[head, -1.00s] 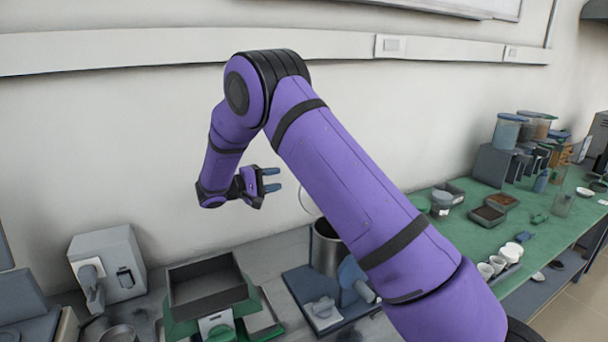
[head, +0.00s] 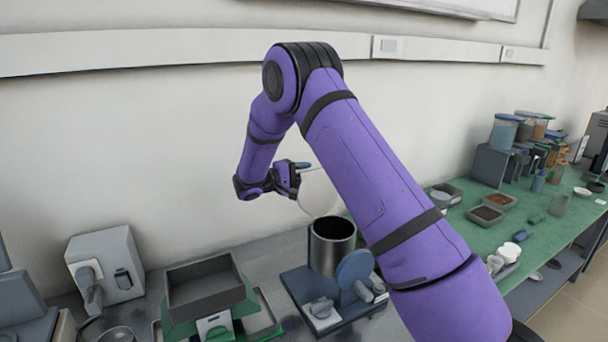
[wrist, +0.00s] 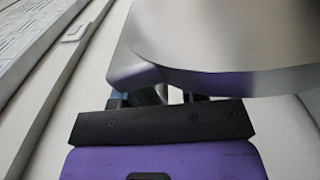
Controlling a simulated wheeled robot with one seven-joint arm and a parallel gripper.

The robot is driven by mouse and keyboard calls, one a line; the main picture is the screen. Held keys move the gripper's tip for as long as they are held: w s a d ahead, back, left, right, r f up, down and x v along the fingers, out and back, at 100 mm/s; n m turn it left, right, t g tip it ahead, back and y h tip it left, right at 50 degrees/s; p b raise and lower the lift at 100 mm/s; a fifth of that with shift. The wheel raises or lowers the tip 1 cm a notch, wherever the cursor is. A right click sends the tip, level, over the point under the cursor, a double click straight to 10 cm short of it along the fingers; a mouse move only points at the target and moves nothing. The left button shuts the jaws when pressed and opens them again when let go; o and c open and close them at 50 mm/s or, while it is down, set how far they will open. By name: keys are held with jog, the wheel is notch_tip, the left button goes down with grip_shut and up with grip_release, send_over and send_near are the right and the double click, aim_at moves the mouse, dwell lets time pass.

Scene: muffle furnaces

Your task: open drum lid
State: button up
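The drum is an open-topped metal cylinder (head: 332,250) on a blue-grey base near the wall. A pale round lid (head: 318,192) stands raised above its rim, faint against the wall and partly covered by my arm. My gripper (head: 303,173) is at the lid's left edge, above the drum. In the wrist view the lid (wrist: 220,40) is a large grey disc close in front of the fingers (wrist: 155,98). The fingers look spread apart, with their tips partly hidden by the lid. I cannot tell whether they touch it.
A blue-grey disc (head: 355,272) and small fittings stand beside the drum. A green device with a grey tray (head: 205,290) and a grey box (head: 107,265) are to the left. The green bench (head: 470,238) with cups and trays is at right.

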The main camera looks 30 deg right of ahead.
grip_shut()
jog(key=shift+s+r+m, duration=0.3)
jog(key=shift+s, duration=0.2)
jog(key=shift+s+r+m, duration=0.3)
jog(key=shift+s, duration=0.2)
jog(key=shift+s+r, duration=0.1)
jog(key=shift+s, duration=0.15)
